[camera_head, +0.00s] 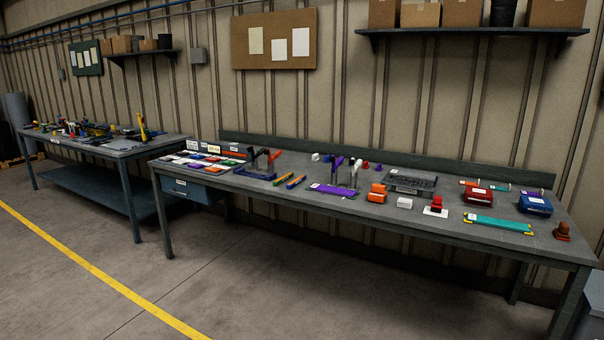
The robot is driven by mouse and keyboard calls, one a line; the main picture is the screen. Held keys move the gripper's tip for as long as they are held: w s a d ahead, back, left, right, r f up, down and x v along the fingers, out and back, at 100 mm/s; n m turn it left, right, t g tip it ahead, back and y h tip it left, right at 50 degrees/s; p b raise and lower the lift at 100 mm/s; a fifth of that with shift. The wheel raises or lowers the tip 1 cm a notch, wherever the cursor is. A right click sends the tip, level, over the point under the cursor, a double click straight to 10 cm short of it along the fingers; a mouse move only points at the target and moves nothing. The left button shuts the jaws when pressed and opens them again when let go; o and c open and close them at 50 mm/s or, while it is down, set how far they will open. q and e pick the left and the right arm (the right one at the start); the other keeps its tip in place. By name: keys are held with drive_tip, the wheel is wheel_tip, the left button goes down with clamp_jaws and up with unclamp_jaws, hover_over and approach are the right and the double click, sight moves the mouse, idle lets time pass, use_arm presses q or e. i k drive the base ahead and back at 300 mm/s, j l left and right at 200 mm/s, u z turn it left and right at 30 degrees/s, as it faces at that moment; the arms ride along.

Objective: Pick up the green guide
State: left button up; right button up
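A long flat green piece (498,223), which looks like the green guide, lies on the right part of the near workbench (420,221), close to its front edge. It has yellow bits at its ends and a small white label at its left end. A smaller green strip (499,187) lies farther back, between a red box (478,196) and a blue box (535,204). Neither of my grippers is in view.
A red block on a white square (436,207) stands left of the green piece, and a brown knobbed object (562,232) stands right of it. A purple strip (333,190) and orange blocks (377,193) lie farther left. Open floor (300,295) lies before the bench.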

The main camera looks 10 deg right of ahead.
sight(283, 179)
drive_tip(key=i+j+z, duration=0.15)
drive_tip(key=i+z, duration=0.25)
drive_tip(key=i, duration=2.25)
